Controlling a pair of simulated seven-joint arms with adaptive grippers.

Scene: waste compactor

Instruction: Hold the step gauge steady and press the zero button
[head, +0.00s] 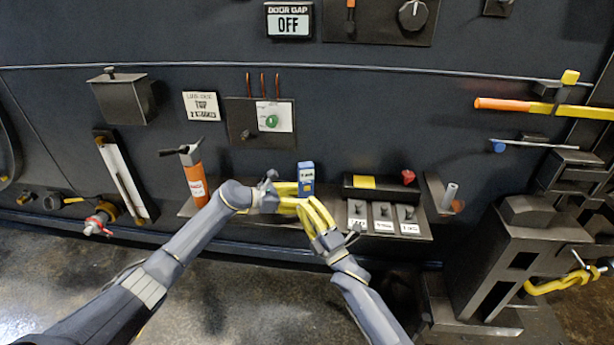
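A small blue block with a pale label and a yellow mark, which I take to be the step gauge (306,174), stands upright at the middle of the shelf. My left gripper (296,194) comes from the left, and its yellow fingers reach the gauge's lower left side. My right gripper (308,204) comes from below, its yellow fingers pointing up at the gauge's lower end. The fingers of both overlap in the picture and cover the gauge's bottom. I cannot tell which fingers touch it or grip it. No zero button can be made out.
The shelf (425,236) also carries an orange cylinder (195,182) at left, three labelled switches (383,216) and a red knob (408,176) at right. A "DOOR GAP" display (289,21) above reads OFF. A dark metal stand (500,265) rises at the right.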

